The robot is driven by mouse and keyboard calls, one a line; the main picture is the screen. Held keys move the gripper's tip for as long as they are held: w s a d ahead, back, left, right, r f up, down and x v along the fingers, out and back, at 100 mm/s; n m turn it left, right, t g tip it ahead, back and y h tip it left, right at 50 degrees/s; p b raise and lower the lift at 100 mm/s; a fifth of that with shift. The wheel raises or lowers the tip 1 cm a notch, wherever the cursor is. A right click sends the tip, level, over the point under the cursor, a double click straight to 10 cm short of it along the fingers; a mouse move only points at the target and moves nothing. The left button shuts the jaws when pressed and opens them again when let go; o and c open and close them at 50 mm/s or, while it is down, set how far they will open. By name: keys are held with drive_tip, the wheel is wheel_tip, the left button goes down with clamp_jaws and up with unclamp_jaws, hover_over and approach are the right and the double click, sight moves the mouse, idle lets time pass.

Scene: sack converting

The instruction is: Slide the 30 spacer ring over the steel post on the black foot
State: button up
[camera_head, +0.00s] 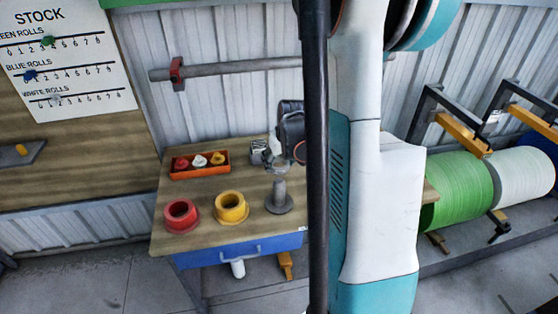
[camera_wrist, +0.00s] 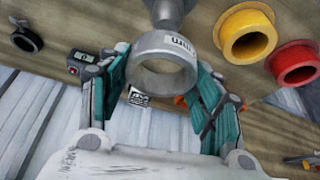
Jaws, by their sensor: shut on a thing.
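The grey spacer ring (camera_wrist: 183,81) sits between the teal fingers of my gripper (camera_wrist: 163,72) in the wrist view. My gripper is shut on it, and a white label on its rim is too blurred to read. The steel post (camera_head: 280,188) stands upright on its dark round foot (camera_head: 279,205) on the bench in the head view. My gripper (camera_head: 277,165) is just above the post there, and the ring is hard to make out. In the wrist view the post (camera_wrist: 172,10) shows beyond the ring at the top edge. I cannot tell whether they touch.
A red flanged ring (camera_head: 181,213) and a yellow flanged ring (camera_head: 231,207) stand left of the post on the wooden bench (camera_head: 207,236). An orange tray (camera_head: 200,172) with small coloured pieces lies behind them. A dark ring (camera_wrist: 27,39) shows in the wrist view.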

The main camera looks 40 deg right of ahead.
sight(279, 190)
drive_tip(key=shift+f+b, duration=6.3)
drive_tip(key=shift+f, duration=1.1)
drive_tip(key=o, duration=1.5)
drive_tip(key=shift+c, duration=0.2)
drive_tip(key=v, duration=1.2)
